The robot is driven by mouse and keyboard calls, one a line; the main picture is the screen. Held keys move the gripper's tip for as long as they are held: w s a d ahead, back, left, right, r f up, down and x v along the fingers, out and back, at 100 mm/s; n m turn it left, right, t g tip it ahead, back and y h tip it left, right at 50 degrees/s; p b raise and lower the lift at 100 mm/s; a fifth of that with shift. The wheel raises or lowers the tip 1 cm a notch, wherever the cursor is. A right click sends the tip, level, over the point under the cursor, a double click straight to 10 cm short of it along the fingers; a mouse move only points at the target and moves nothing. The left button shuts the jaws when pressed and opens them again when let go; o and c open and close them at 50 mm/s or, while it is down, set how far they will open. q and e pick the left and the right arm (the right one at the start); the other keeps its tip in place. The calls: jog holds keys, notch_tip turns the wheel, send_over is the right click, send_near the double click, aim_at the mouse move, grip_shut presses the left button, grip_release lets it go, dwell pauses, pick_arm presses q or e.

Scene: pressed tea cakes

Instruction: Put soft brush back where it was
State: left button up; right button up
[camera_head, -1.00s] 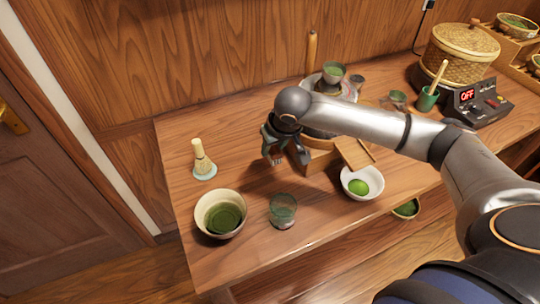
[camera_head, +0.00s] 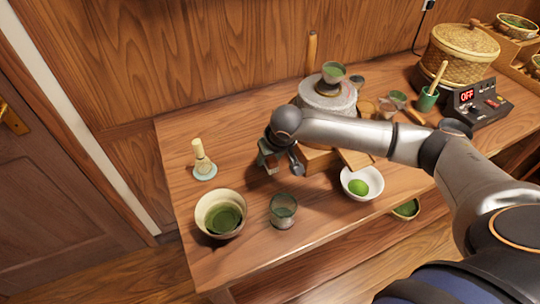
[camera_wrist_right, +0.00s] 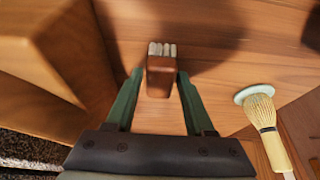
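The soft brush (camera_wrist_right: 160,75) shows in the right wrist view as a small brown block with pale bristles. The brush is mostly hidden there by the gripper. Whether the bristles touch the table I cannot tell. My left gripper is not in view.
A bamboo whisk (camera_head: 200,160) stands on a pale holder at left; it also shows in the wrist view (camera_wrist_right: 262,112). A matcha bowl (camera_head: 205,212), a glass (camera_head: 283,210) and a white bowl (camera_head: 372,187) stand along the front. Table between whisk and gripper is clear.

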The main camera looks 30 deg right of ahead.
jog(key=shift+o, duration=0.9)
jog(key=shift+r, duration=0.15)
jog(key=v, duration=1.2)
jog(key=shift+p, duration=0.45)
